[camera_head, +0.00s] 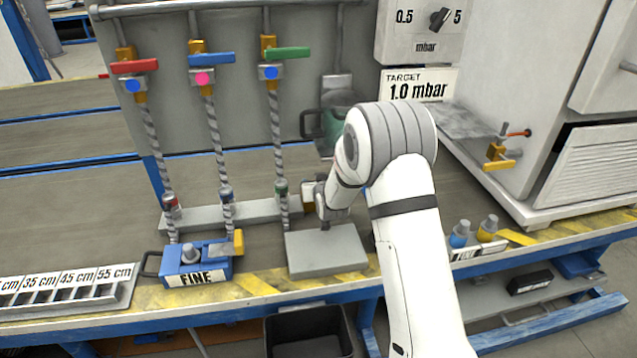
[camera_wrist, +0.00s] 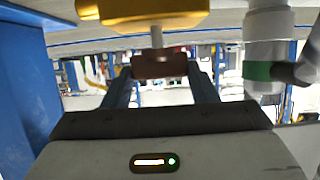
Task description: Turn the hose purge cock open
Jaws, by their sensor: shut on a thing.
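In the wrist view the gold-yellow body of what looks like the hose purge cock (camera_wrist: 140,12) fills the top edge. A pale stem runs down from it to a brown handle piece (camera_wrist: 152,66). My gripper (camera_wrist: 158,76) has its two fingers on either side of this piece and is shut on it. A hose fitting with a green band (camera_wrist: 257,71) stands to the right. In the head view my gripper (camera_head: 318,200) is beside the lower end of the green-banded hose (camera_head: 277,135); a small yellow part (camera_head: 308,195) shows there, and my wrist hides most of the contact.
Red (camera_head: 135,66), blue (camera_head: 212,59) and green (camera_head: 288,53) levers top the hoses. A green pot (camera_head: 340,118) stands behind my wrist.

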